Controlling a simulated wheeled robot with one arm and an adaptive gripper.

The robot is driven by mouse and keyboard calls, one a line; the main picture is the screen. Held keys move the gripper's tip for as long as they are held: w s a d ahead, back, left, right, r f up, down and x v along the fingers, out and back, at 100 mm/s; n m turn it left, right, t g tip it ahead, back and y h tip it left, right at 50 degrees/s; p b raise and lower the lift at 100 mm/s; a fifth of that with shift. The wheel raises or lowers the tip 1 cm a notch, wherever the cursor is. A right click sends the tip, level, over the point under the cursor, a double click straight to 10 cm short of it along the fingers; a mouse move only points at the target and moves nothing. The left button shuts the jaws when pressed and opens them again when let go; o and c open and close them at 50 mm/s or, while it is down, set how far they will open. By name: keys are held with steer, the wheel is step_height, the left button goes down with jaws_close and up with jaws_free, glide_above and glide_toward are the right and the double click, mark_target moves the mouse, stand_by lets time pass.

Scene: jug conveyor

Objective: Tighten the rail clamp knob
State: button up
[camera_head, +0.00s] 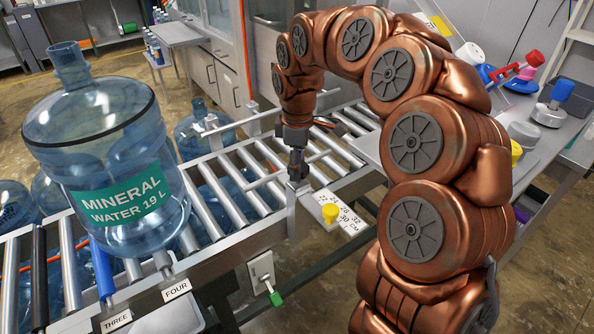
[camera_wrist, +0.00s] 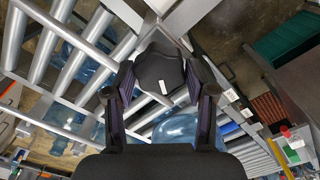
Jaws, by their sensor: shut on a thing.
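The rail clamp knob (camera_wrist: 158,66) is dark, with a short white mark on its top, and sits between my fingers in the wrist view. My gripper (camera_wrist: 160,88) is shut on it, one finger on each side. In the head view my gripper (camera_head: 297,172) points down at the near rail of the conveyor (camera_head: 248,188), and the knob is mostly hidden there. Beside it, a scale plate (camera_head: 345,205) with printed numbers and "CM" carries a yellow knob (camera_head: 330,213).
A large blue water jug (camera_head: 105,150) stands on the rollers at the left. A green-handled lever (camera_head: 275,298) sticks out below the near rail. A side table (camera_head: 540,140) at the right holds several coloured items. Guide bars cross the rollers near my gripper.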

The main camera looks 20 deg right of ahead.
steer(key=m+b, duration=0.3)
steer(key=m, duration=0.3)
steer(key=shift+w+d+f+m+b, duration=0.1)
steer(key=shift+m+b, duration=0.2)
steer(key=shift+b, duration=0.05)
steer(key=m+b, duration=0.2)
steer(key=m, duration=0.2)
steer(key=shift+m, duration=0.4)
steer(key=o, duration=1.2)
steer(key=shift+c, duration=0.2)
steer(key=shift+r, duration=3.85)
